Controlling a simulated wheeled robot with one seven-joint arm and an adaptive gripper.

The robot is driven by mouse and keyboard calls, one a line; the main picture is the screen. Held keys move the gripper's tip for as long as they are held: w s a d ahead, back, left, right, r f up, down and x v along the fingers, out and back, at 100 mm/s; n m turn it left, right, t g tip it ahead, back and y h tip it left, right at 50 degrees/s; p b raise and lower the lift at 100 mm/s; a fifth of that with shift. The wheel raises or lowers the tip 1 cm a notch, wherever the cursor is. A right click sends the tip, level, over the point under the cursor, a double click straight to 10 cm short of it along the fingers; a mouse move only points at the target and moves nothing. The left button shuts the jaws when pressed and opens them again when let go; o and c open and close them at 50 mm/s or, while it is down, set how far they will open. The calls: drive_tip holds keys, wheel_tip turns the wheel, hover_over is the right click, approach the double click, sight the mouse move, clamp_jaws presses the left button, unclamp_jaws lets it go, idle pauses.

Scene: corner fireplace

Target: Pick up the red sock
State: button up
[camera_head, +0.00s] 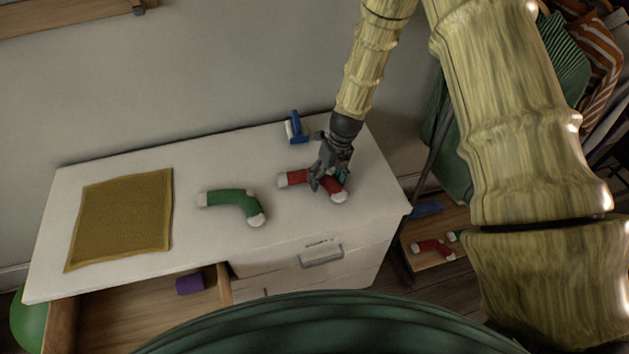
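A red sock (295,179) with pale ends lies on the white dresser top (190,271), toward its right side. My gripper (321,181) is right at this sock, its dark fingers pointing down and covering the sock's middle. I cannot tell whether the fingers touch the sock or how far apart they are. Another red sock (432,246) with pale ends lies lower right, on a wooden surface beside the dresser.
A green sock (232,200) and a mustard cloth (121,218) lie left on the dresser. A blue-and-white object (296,128) stands behind my gripper. An open drawer (150,318) holds a purple item (190,284). Hanging clothes (560,75) are at the right.

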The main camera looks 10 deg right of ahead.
drive_tip(key=c, duration=0.5)
